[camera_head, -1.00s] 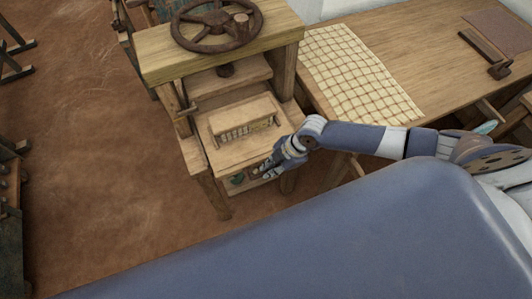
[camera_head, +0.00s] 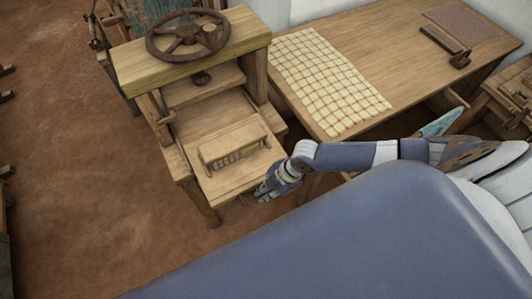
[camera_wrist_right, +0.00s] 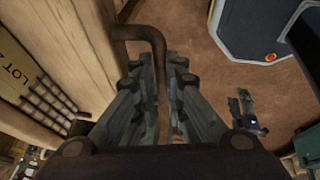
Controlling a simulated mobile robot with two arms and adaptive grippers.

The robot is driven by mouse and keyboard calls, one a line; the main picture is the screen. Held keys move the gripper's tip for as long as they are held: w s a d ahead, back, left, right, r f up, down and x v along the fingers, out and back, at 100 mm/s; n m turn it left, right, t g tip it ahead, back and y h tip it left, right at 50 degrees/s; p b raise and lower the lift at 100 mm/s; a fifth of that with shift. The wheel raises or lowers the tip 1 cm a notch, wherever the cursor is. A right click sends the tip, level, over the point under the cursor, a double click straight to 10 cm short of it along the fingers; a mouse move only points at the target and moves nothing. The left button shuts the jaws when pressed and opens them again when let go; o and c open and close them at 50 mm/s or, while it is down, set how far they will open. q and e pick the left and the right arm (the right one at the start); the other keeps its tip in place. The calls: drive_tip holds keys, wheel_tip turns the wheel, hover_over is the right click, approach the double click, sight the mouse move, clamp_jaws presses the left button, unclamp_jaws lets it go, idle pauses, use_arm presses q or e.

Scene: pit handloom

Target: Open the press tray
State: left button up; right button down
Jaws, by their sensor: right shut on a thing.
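The press (camera_head: 190,50) is a wooden frame with a rusty handwheel on top. Its wooden press tray (camera_head: 215,185) sticks out at the front, part of the way out of the frame. A wooden block (camera_head: 233,145) with a row of small slots lies on the tray. My right gripper (camera_head: 268,188) is at the tray's front right edge. In the right wrist view its fingers (camera_wrist_right: 163,90) are shut on a dark bent metal handle (camera_wrist_right: 140,34) fixed to the wood. My left gripper (camera_wrist_right: 243,105) shows small in the right wrist view, its fingers apart, holding nothing.
A wooden table (camera_head: 390,60) with a checked cloth (camera_head: 325,80) stands right of the press, close to my right arm. A wooden tool (camera_head: 445,42) lies on it. The earth floor (camera_head: 90,180) is clear at the left and in front of the press.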

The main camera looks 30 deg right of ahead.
drive_tip(key=c, duration=1.7)
unclamp_jaws()
use_arm(q)
drive_tip(key=shift+s, duration=0.6)
use_arm(e)
drive_tip(key=shift+o, duration=0.2)
use_arm(q)
drive_tip(key=shift+w, duration=0.15)
use_arm(e)
drive_tip(key=v, duration=1.2)
